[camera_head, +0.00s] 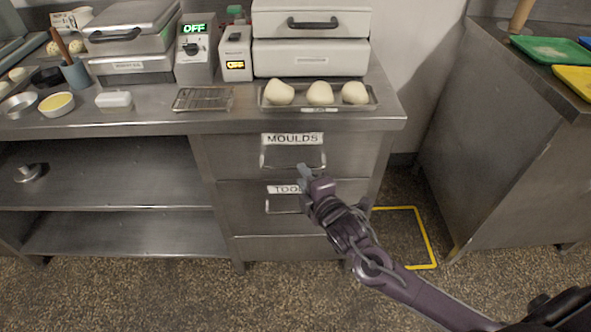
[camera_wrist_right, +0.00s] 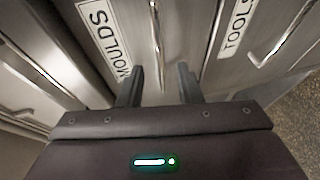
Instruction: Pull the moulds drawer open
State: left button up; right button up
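The moulds drawer (camera_head: 230,156) is the top drawer under the counter, with a "MOULDS" label and a metal bar handle (camera_head: 272,165). Its front looks flush with the cabinet, so it appears shut. My right gripper (camera_head: 304,172) is at the right part of this handle. In the right wrist view the right gripper (camera_wrist_right: 161,84) is open, its two dark fingers apart. The moulds handle (camera_wrist_right: 155,35) runs down toward the gap between the fingers. I cannot tell whether they touch it. My left gripper is not in view.
The tools drawer (camera_head: 240,203) with its own handle is just below. The counter above holds a tray (camera_head: 371,101) with three dough pieces and a wire rack (camera_head: 203,99). Open shelves (camera_head: 110,180) are to the left. Floor on the right has a yellow marking (camera_head: 428,236).

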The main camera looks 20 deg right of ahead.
jog(key=x, duration=0.5)
jog(key=shift+w, duration=0.3)
grip_shut()
